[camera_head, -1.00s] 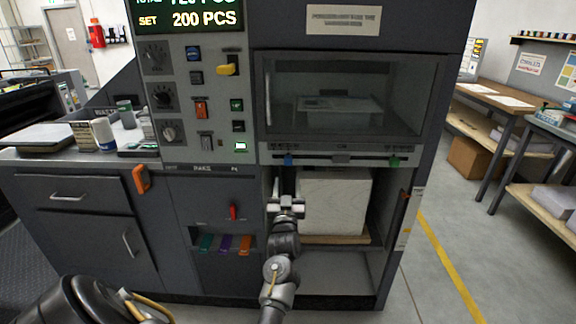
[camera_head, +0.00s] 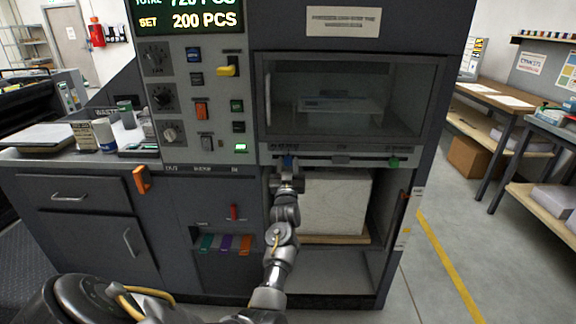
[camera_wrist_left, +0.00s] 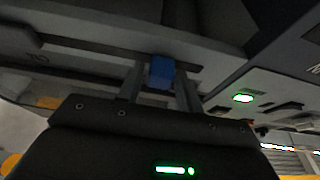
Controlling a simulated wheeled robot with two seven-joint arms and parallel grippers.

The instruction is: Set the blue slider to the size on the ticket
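The blue slider (camera_head: 288,161) sits near the left end of the grey rail (camera_head: 340,160) under the machine's window. My left gripper (camera_head: 287,176) is just below and in front of it. In the left wrist view, the blue slider (camera_wrist_left: 162,72) lies between my two open fingers (camera_wrist_left: 160,85), with a small gap seeming to show on each side. A green slider (camera_head: 394,162) is at the rail's right end. I cannot make out the scale marks. A pale plate (camera_head: 343,21) above the window has unreadable text; I cannot tell which item is the ticket. My right gripper is out of view.
A white paper stack (camera_head: 336,203) stands in the bay right behind my left arm. A control panel with knobs and switches (camera_head: 201,110) is to the left, with an orange handle (camera_head: 141,180) below.

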